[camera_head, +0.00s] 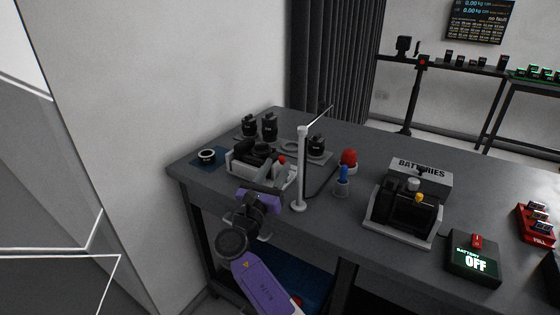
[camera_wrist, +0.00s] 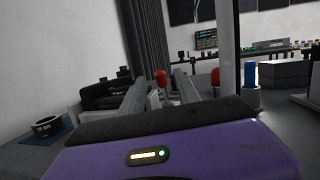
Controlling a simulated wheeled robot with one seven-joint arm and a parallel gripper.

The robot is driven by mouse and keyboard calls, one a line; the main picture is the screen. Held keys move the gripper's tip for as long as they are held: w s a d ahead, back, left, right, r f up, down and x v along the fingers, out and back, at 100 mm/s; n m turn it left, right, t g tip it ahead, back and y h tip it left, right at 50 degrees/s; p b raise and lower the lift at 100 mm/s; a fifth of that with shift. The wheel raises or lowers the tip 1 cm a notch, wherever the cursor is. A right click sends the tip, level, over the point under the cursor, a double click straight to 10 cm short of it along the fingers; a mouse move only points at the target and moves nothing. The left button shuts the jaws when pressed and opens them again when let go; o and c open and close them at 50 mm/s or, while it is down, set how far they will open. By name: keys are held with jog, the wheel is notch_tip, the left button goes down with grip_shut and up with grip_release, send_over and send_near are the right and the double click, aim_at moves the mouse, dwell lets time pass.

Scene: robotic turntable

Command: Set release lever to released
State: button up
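A small red knob (camera_head: 281,160), which looks like the tip of the release lever, shows at the right end of a pale grey cradle (camera_head: 236,166) holding a black device (camera_head: 256,151). In the wrist view the red knob (camera_wrist: 161,77) stands near the middle, ahead of and between the two grey fingers of my gripper (camera_wrist: 160,90). The fingers look apart, with nothing clearly held. In the head view my purple gripper (camera_head: 262,196) is at the table's front edge, just in front of the cradle. The lever's lower part and any contact with the fingers are hidden.
A thin grey post (camera_head: 301,175) stands close to the right of my gripper. Beyond it are a blue-topped piece (camera_head: 343,178) and a red dome (camera_head: 348,158). A round black ring (camera_head: 207,155) lies on a blue mat at left. Black cylinders (camera_head: 269,125) stand behind.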

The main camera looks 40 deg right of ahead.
jog(key=shift+v, duration=1.8)
